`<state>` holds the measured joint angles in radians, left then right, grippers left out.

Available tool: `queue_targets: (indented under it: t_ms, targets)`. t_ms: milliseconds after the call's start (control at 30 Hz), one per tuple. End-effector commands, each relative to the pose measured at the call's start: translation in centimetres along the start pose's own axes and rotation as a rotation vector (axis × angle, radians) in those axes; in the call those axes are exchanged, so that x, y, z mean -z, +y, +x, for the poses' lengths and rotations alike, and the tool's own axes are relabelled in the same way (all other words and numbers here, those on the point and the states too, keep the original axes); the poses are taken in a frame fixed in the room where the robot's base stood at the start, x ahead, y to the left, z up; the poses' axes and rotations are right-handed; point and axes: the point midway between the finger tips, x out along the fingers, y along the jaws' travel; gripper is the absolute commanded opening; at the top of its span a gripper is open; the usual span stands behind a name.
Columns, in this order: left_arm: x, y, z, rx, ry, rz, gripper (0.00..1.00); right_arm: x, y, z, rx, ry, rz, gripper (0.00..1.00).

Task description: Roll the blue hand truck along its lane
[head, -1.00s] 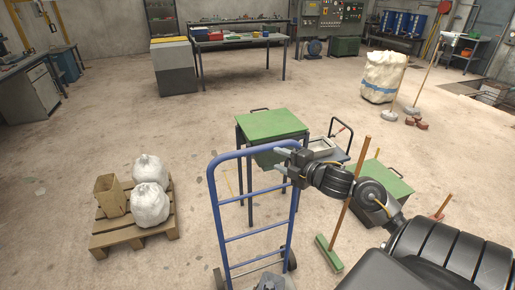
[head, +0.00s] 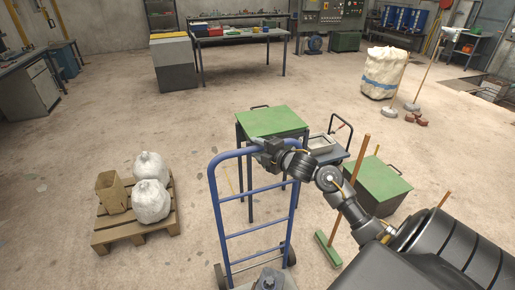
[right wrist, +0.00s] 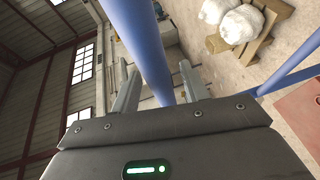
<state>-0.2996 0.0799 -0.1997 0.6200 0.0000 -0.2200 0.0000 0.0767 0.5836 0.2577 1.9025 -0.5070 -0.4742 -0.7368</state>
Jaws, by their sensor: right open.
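The blue hand truck (head: 216,205) stands upright in front of me in the head view, its top bar curved and its wheels on the floor. My right gripper (head: 260,143) is at the right part of the top bar. In the right wrist view my right gripper (right wrist: 158,82) is open, with one finger on each side of a blue tube (right wrist: 140,45) of the truck. Whether the fingers touch the tube I cannot tell. A grey metal part (head: 268,281) sits low on the truck, cut by the picture's lower edge. My left gripper is not in view.
A pallet (head: 130,232) with white sacks and a carton stands to the left. A green-topped table (head: 272,121) is just behind the truck. A broom (head: 328,248) and a green box (head: 378,188) are to the right. Floor between pallet and truck is clear.

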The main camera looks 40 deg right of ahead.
Motion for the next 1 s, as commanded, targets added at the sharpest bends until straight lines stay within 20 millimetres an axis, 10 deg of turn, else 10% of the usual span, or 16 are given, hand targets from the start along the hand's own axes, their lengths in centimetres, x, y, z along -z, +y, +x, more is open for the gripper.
queue_targets:
  t_ms: [267,600,1000]
  targets:
    - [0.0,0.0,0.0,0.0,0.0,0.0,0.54,0.0,0.0,0.2,0.0,0.0,0.001,0.45]
    - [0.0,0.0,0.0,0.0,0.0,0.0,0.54,0.0,0.0,0.1,0.0,0.0,0.0,0.01]
    - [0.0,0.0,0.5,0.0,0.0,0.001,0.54,-0.5,0.2,1.2,-0.002,-0.001,-0.001,0.0]
